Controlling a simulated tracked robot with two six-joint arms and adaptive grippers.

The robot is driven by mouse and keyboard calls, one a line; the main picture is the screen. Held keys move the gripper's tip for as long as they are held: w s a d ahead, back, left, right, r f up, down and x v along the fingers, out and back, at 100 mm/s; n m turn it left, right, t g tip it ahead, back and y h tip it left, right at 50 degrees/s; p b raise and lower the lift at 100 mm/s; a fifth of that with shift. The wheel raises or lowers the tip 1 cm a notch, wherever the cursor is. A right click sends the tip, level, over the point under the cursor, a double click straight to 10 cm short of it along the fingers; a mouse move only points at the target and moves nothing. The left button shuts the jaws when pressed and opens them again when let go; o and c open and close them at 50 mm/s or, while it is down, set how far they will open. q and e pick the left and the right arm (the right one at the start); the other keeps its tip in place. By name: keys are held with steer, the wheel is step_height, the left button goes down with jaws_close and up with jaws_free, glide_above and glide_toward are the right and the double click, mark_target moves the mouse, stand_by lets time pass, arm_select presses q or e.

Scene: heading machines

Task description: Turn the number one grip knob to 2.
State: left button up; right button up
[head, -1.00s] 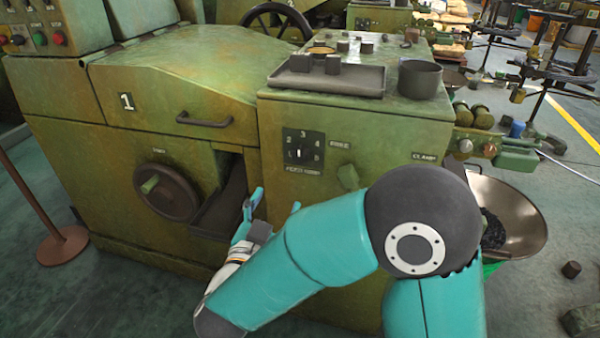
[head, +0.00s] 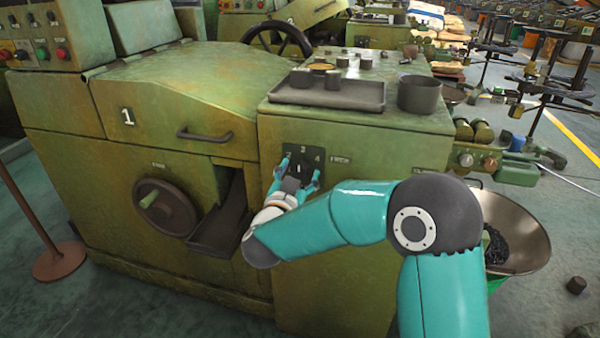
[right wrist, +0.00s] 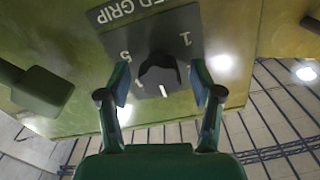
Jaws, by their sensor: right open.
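The number one machine, marked with a white 1 (head: 128,117), has a dark dial plate (head: 318,152) on its front, with 3 and 4 readable in the head view. In the right wrist view, the plate's lettering "GRIP" is upside down, and 1 and 5 show beside the black grip knob (right wrist: 160,72). A white mark is on the knob's side away from the lettering. My right gripper (head: 299,176) is open before the dial; in the wrist view its fingers (right wrist: 160,85) are on either side of the knob, apparently apart from it. My left gripper is out of view.
A handwheel (head: 165,208) and an open chute (head: 215,222) are left of my right gripper. A tray (head: 327,95) and a dark pot (head: 418,94) stand on the machine top. A green lever (right wrist: 42,92) is beside the plate in the wrist view. A wide metal bowl (head: 522,222) is at right.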

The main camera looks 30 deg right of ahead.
steer(key=shift+w+d, duration=0.25)
steer(key=shift+d, duration=0.05)
steer(key=c, duration=1.1)
steer(key=shift+c, duration=0.2)
